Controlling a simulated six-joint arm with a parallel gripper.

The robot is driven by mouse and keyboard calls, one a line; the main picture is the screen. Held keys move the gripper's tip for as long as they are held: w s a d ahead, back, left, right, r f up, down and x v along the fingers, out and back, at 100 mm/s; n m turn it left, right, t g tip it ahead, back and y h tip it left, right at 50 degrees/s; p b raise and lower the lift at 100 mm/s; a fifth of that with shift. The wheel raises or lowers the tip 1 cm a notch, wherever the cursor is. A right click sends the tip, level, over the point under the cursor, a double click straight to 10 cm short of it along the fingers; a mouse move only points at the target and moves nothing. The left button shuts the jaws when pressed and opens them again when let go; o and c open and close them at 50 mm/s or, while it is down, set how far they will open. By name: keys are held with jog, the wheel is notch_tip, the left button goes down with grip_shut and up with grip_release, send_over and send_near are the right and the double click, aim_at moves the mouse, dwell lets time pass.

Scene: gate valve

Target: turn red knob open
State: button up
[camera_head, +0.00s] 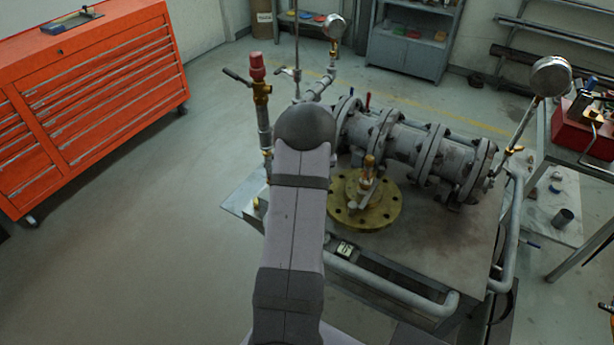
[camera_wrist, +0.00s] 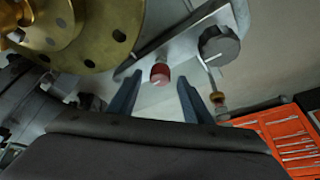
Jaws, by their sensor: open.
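In the wrist view, a small red knob (camera_wrist: 160,73) with a pale mark on its face shows between my fingertips. My gripper (camera_wrist: 159,80) is open, with one blue-grey finger on each side of the knob. I see no contact, and how far the knob lies beyond the fingertips is hard to tell. In the head view, a red cap (camera_head: 257,66) tops a brass valve on an upright pipe left of my arm; it may be the same knob. My gripper is hidden behind my arm in the head view.
A brass flange (camera_head: 365,214) lies on the bench beside the grey flanged pipe (camera_head: 407,142). An orange tool cabinet (camera_head: 95,95) stands left, with open floor between.

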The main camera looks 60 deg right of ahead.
jog(key=shift+w+d+f, duration=0.1)
jog(key=shift+f, duration=0.25)
jog(key=c, duration=1.1)
jog(key=shift+o, duration=0.2)
